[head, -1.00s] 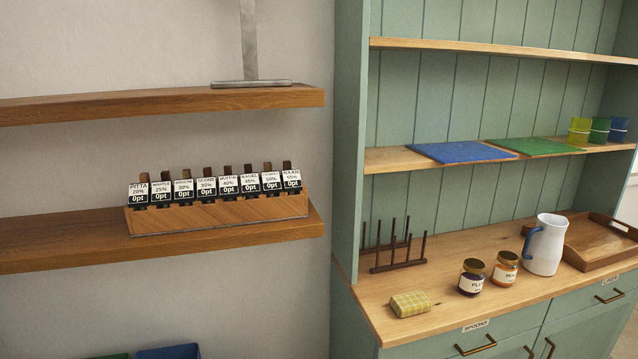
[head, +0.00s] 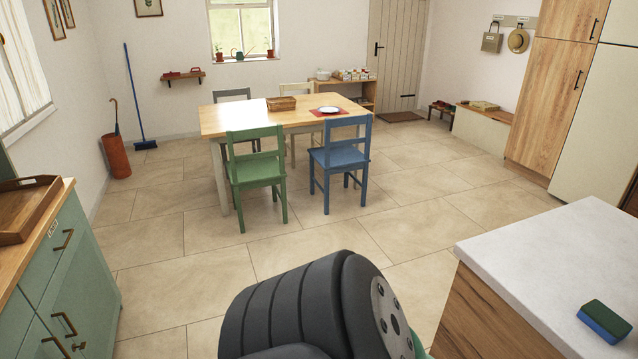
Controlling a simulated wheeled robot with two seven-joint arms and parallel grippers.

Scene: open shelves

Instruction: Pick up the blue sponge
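The blue sponge (head: 604,323) lies on the white top of a counter at the lower right edge of the head view. Its upper layer is dark green and its lower body is blue. Nothing touches it. A dark link of my own arm shows at the bottom centre, left of the counter. Neither of my grippers is in view.
The white-topped counter (head: 566,259) with wooden sides stands at right. A green cabinet (head: 70,280) with a wooden tray (head: 22,208) is at left. A dining table (head: 243,118) with green (head: 257,170) and blue (head: 340,160) chairs stands ahead. Tiled floor lies open between.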

